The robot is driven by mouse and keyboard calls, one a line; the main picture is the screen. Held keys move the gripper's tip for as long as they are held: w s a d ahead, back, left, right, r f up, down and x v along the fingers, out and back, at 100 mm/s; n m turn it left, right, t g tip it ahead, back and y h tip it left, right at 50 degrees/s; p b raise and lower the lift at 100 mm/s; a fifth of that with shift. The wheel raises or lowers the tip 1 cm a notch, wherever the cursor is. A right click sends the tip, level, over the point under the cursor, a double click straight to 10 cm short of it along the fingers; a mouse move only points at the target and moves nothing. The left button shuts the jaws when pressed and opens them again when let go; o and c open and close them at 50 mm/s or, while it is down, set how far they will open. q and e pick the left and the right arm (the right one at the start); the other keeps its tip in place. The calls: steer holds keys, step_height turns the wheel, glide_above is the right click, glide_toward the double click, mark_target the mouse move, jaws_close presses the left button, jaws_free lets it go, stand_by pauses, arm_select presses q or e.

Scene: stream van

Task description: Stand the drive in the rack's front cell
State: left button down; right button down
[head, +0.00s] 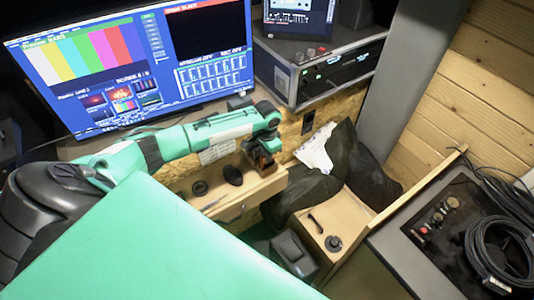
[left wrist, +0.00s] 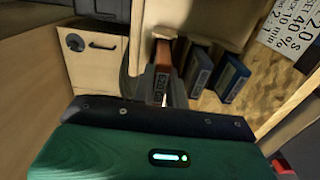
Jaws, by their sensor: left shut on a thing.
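My left gripper (head: 262,146) reaches in from the left over the edge of a wooden shelf, below the desk. It is shut on an orange-brown drive (left wrist: 163,72), which has a pale label and stands out narrow-edge-on in the left wrist view. A grey drive (left wrist: 198,72) and a blue drive (left wrist: 233,80) stand beside it to the right, apart from it. Pale wooden parts around them look like the rack, but its cells are mostly hidden. I cannot tell whether the held drive is inside a cell. My right gripper is not in view.
The wooden shelf (head: 240,194) holds small dark round items. A monitor (head: 125,62) and a rack case (head: 330,72) stand behind. A dark bag (head: 365,178), a small wooden box top (head: 318,222) and a panel with coiled cable (head: 495,255) lie to the right.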

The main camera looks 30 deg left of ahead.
arm_select(q)
steer(key=shift+f+b, duration=0.45)
steer(key=shift+f, duration=0.5)
steer(key=c, duration=1.3)
jaws_free()
